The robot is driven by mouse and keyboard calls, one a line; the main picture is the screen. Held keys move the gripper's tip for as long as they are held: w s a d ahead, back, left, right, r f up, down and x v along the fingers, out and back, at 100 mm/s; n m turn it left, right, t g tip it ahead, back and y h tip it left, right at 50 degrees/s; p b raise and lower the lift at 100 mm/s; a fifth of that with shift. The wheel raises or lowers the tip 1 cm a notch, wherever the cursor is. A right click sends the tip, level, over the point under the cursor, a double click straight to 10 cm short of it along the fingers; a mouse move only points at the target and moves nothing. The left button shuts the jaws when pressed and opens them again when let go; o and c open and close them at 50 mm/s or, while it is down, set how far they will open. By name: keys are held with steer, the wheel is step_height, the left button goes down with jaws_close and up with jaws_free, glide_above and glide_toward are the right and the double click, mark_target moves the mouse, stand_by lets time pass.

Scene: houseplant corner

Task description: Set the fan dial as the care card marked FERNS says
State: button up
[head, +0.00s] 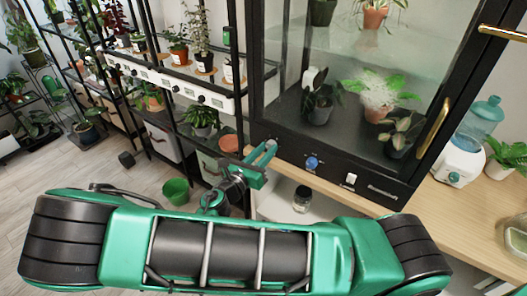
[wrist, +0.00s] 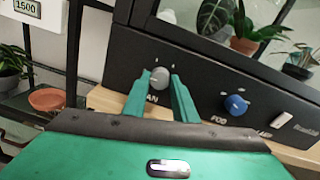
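The fan dial is a grey knob (wrist: 160,76) on the black front panel of the glass cabinet, with lettering ending in "AN" below it, partly hidden by a finger. It also shows in the head view (head: 271,145). My gripper (wrist: 160,80) is open, its two green fingertips on either side of the knob. I cannot tell whether they touch it. The pointer of the dial is too small to read. No care card marked FERNS can be read in either view.
Right of the fan dial are a blue knob (wrist: 236,105) labelled FOG and a white switch (wrist: 297,68). Potted plants stand inside the glass cabinet (head: 340,140). A green bucket (head: 176,191) stands on the floor. A humidifier (head: 461,160) sits on the wooden counter.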

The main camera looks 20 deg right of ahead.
steer(key=shift+a+m, duration=0.1)
steer(key=shift+m, duration=0.3)
steer(key=m, duration=0.2)
steer(key=shift+m, duration=0.4)
steer(key=m, duration=0.3)
steer(key=shift+f+m, duration=0.1)
steer(key=shift+m, duration=0.3)
steer(key=m, duration=0.6)
steer(key=shift+f, duration=0.1)
steer(key=m, duration=0.6)
steer(key=shift+f+h, duration=0.1)
steer(key=shift+h, duration=0.2)
steer(key=m, duration=0.5)
steer(key=shift+f, duration=0.1)
